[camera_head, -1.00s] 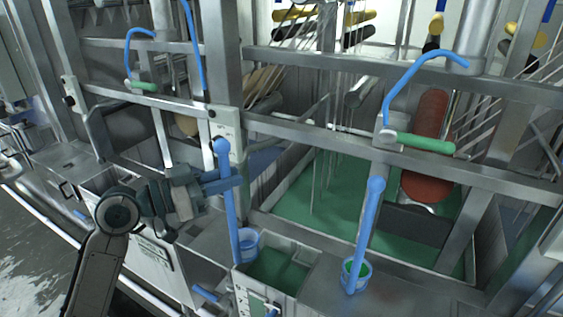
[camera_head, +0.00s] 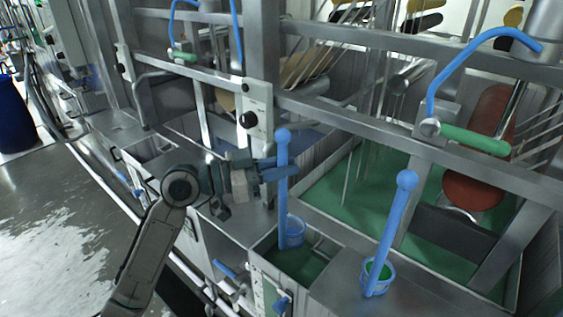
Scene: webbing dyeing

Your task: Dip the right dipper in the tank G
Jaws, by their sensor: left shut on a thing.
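Two blue dippers with long handles and cup ends are in the head view. My left gripper (camera_head: 282,170) is shut on the handle of the left one (camera_head: 283,190), which is roughly upright. Its cup is above or in the mouth of a small tank with green liquid (camera_head: 308,268); the exact depth cannot be told. The right dipper (camera_head: 392,230) stands tilted on the metal ledge to the right of this tank, with green in its cup, apart from my gripper. No tank letter can be read. My right gripper is out of view.
A large vat with green liquid (camera_head: 345,200) lies behind the small tank, with a red-brown roller (camera_head: 478,180) at its right. Metal frame bars (camera_head: 380,135) cross above it. A green-handled lever (camera_head: 475,139) sits on the frame. Open floor (camera_head: 60,230) is at left.

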